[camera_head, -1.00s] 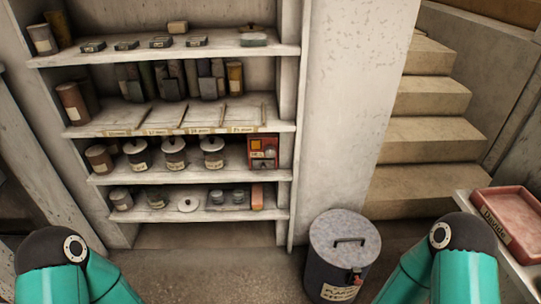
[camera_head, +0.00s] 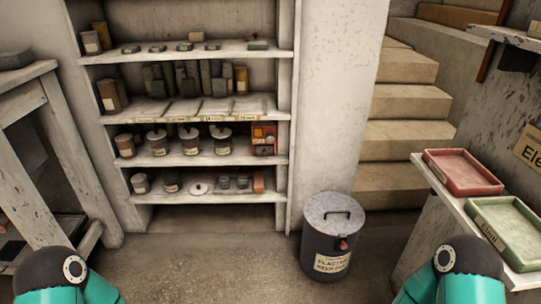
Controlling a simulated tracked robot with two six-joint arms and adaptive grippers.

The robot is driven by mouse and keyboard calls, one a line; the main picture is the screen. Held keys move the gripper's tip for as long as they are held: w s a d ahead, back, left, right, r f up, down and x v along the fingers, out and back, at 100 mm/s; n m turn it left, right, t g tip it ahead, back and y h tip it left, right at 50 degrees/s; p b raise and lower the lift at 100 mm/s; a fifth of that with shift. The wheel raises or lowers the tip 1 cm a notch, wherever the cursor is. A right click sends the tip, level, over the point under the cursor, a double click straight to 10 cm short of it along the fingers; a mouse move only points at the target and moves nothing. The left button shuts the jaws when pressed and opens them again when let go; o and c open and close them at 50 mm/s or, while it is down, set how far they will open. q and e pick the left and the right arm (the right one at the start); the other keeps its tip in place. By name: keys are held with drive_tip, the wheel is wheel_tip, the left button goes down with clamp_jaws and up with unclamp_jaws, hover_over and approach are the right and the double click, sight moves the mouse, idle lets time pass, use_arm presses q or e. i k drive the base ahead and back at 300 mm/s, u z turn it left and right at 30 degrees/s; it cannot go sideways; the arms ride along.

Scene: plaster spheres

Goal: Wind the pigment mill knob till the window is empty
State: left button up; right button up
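I cannot make out a knob or whether any window is empty. Only teal and black parts of my arms show at the bottom left and bottom right. Neither of my grippers is in view.
A shelf unit (camera_head: 290,100) holds jars, books and small boxes. A lidded grey bin (camera_head: 325,268) stands on the floor to its right. A side ledge bears a red tray (camera_head: 463,190) and a green tray (camera_head: 508,257). Stairs (camera_head: 405,134) rise behind. Floor (camera_head: 210,255) is clear ahead.

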sight(269, 138)
drive_tip(key=k, duration=0.4)
drive_tip(key=u, duration=0.6)
drive_tip(key=i, duration=2.05)
drive_tip(key=z, duration=0.15)
